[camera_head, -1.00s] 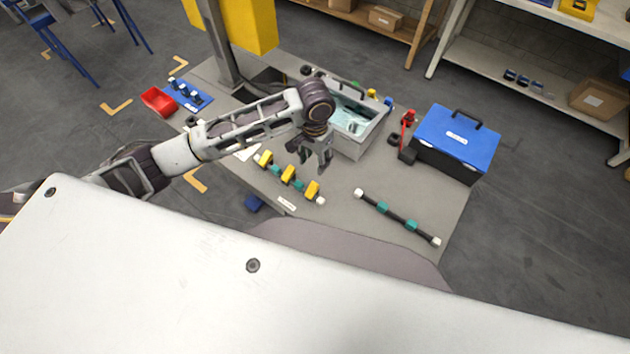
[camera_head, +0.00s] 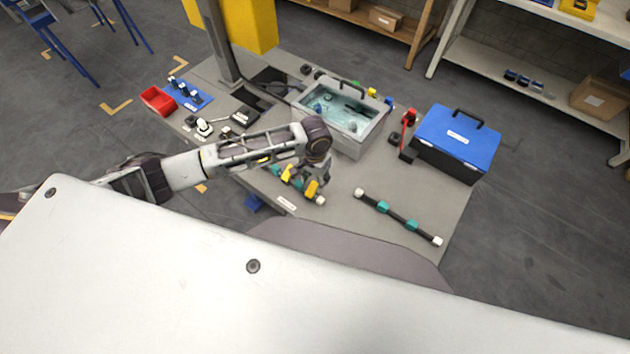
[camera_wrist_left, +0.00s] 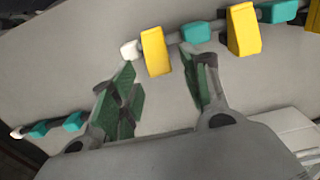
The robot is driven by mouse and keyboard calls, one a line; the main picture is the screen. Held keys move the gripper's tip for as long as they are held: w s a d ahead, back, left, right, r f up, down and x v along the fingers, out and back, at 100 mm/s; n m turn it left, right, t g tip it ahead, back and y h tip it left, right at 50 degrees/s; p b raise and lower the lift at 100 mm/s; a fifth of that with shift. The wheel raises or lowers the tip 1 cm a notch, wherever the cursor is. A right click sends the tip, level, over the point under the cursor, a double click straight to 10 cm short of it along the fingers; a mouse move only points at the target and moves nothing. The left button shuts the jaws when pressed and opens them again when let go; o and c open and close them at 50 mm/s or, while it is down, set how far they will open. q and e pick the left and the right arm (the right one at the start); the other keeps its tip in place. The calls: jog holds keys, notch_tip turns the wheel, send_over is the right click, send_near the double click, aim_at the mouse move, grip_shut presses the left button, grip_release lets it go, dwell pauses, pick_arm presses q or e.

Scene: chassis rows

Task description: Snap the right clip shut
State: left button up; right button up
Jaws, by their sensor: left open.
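A rail with teal blocks and yellow clips lies at the table's front. The right clip (camera_head: 311,188) is beside the rail's white end cap (camera_head: 321,201); another yellow clip (camera_head: 286,173) is left of it, and my arm partly covers the rest. My left gripper (camera_head: 322,178) is low, just behind the right clip. In the left wrist view it is open (camera_wrist_left: 160,62), with the right clip (camera_wrist_left: 156,52) ahead between its fingertips, seemingly apart from them. Whether the clip is fully shut on the rail I cannot tell. My right gripper is not in view.
A second rail (camera_head: 397,216) with teal blocks and no clips lies to the right. Behind are a grey bin (camera_head: 352,145), a red tool (camera_head: 408,130) and a blue-lidded toolbox (camera_head: 455,140). A red tray (camera_head: 157,101) is at the far left.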

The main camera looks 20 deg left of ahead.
pick_arm(q)
jog(key=shift+f, duration=0.8)
jog(key=shift+c, duration=0.4)
jog(key=c, duration=0.9)
